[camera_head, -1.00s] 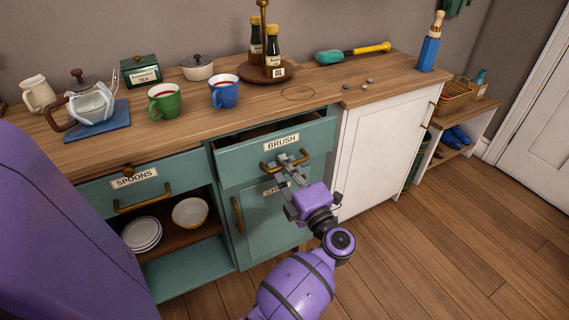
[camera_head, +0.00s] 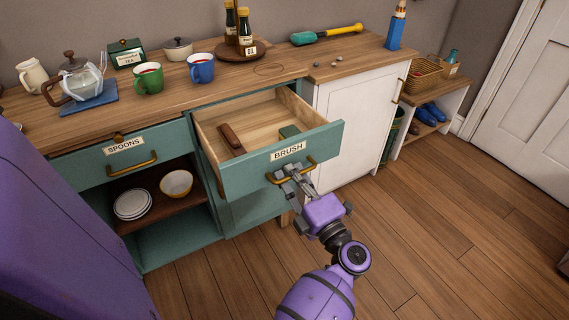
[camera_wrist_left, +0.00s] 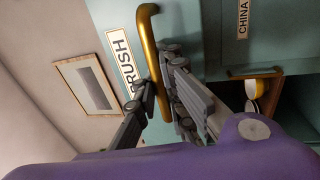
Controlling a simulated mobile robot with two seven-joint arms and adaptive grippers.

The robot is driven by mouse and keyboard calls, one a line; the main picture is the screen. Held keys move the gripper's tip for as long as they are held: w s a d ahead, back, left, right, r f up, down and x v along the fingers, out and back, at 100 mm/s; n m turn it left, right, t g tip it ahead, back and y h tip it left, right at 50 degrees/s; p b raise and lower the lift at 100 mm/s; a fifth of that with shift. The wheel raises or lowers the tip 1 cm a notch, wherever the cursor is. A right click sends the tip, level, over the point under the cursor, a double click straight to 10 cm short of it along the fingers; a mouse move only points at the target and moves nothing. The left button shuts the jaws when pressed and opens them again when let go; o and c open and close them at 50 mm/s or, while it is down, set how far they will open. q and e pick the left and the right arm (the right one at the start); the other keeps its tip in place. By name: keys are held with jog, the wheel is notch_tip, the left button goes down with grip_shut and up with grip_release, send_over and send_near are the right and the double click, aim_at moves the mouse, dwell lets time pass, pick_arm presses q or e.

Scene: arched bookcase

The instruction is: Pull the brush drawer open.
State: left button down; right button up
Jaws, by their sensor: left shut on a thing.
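The brush drawer (camera_head: 324,145) is a teal front with a BRUSH label, and it stands well out from the cabinet. Its pale wooden inside shows a brown brush-like object (camera_head: 231,138) at the left and a small green block (camera_head: 289,131) near the front. My left gripper (camera_head: 291,175) is shut on the drawer's brass handle (camera_head: 311,163), and the drawer's front faces it. In the left wrist view the fingers (camera_wrist_left: 160,80) close around the brass handle (camera_wrist_left: 149,35), next to the BRUSH label. My right gripper is not in view.
The spoons drawer (camera_head: 80,157) is shut at the left, above an open shelf with plates and a bowl. Mugs, a teapot and bottles stand on the wooden countertop (camera_head: 280,80). A white cabinet (camera_head: 355,120) is at the right. The floor (camera_head: 450,230) is clear there.

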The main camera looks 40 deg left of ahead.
pick_arm(q)
jog(key=shift+v, duration=1.65)
jog(key=c, duration=2.5)
grip_release()
jog(key=shift+r, duration=0.1)
jog(key=o, duration=0.7)
jog(key=shift+r, duration=0.1)
jog(key=shift+c, duration=0.2)
jog(key=v, duration=1.2)
